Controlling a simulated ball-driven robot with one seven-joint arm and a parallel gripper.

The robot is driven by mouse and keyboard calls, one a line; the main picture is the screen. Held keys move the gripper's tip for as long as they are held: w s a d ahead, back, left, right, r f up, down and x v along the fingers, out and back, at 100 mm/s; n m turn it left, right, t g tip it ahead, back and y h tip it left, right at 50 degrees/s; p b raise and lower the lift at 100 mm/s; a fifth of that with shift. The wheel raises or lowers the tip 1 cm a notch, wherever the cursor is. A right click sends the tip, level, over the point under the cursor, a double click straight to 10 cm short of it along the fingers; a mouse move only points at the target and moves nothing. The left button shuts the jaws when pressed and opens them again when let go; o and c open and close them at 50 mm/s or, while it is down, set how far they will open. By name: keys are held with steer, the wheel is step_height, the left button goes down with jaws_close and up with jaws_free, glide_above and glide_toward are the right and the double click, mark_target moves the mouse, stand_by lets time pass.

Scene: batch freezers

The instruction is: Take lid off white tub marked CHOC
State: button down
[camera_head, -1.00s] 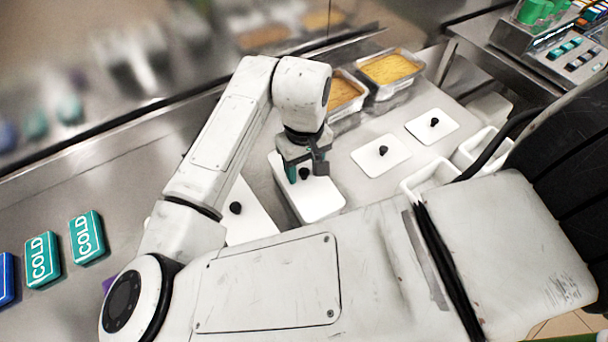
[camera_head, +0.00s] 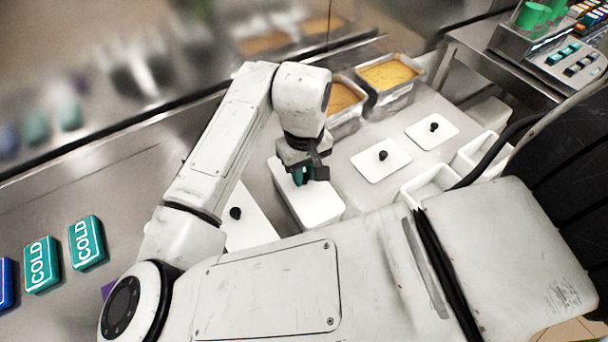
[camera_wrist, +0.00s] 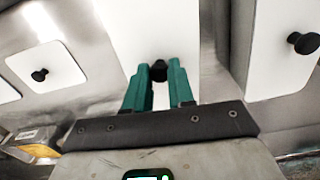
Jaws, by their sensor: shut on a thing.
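A white tub (camera_head: 322,222) with a white lid (camera_head: 325,200) stands on the steel counter below my gripper. No CHOC marking can be read in these frames. My gripper (camera_head: 303,178) has green fingers pointing down at the middle of the lid. In the wrist view, my gripper (camera_wrist: 159,72) is shut on the lid's black knob (camera_wrist: 159,70), with a finger on each side of it. The white lid (camera_wrist: 150,30) fills the upper middle of that view. The lid appears to sit on the tub; I cannot tell any gap.
Two lids with black knobs (camera_head: 381,165) (camera_head: 432,131) lie to the right, and another lidded item (camera_head: 250,222) is at left. Metal pans (camera_head: 392,98) of yellow and orange food stand behind. White open bins (camera_head: 430,184) are at right. Teal COLD blocks (camera_head: 42,265) lie at left.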

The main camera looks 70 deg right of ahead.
steer(key=shift+r, duration=0.45)
step_height(320, 180, up, 2)
steer(key=shift+r, duration=0.25)
steer(key=s+a+r+p, duration=0.6)
steer(key=s+a+r, duration=0.2)
steer(key=a+r, duration=0.1)
steer(key=shift+s+a+r+p, duration=0.25)
steer(key=shift+a+r+p, duration=0.15)
steer(key=shift+a, duration=0.5)
steer(key=shift+s+f+p, duration=0.1)
steer(key=shift+s+p, duration=0.05)
steer(key=shift+p, duration=0.3)
